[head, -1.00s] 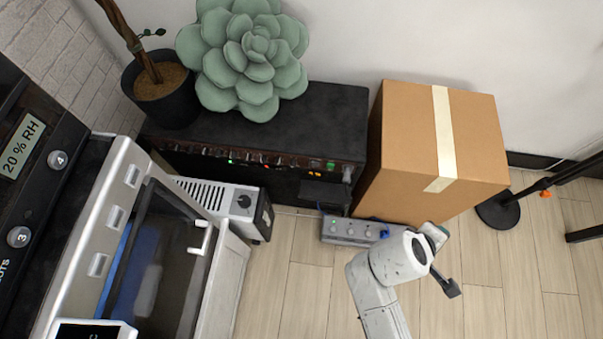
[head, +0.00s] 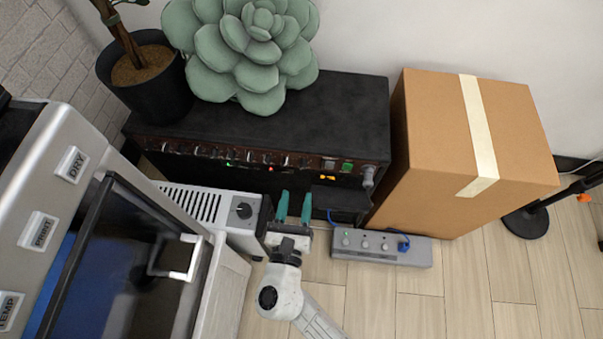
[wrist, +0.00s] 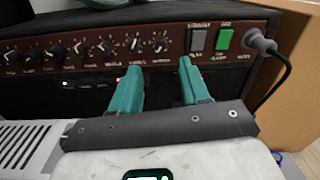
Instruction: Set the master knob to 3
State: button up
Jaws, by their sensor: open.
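The black amplifier (head: 340,105) has a brown front panel with a row of knobs. In the wrist view the panel (wrist: 75,25) shows several dark knobs with light pointers, and the small labels are too blurred to tell which is the master. My gripper (head: 295,197) is in front of the panel, its two teal fingers apart and empty. In the wrist view my gripper (wrist: 158,68) points at the right end of the row. The rightmost knob (wrist: 160,44) shows just beyond and between the fingertips, with another knob (wrist: 133,43) beyond the left finger. No contact is visible.
Right of the knobs are a grey switch (wrist: 198,40), a green switch (wrist: 224,39) and a plugged cable (wrist: 262,45). A vented grey box (head: 190,203) stands left, a grey pedal unit (head: 385,258) lies right on the floor, and a cardboard box (head: 430,150) stands beside the amplifier.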

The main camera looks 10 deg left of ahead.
aim_at(303, 168)
jog(key=w, duration=0.2)
jog(key=w+b, duration=0.1)
jog(key=w, duration=0.4)
jog(key=shift+w+d+b, duration=0.3)
grip_shut()
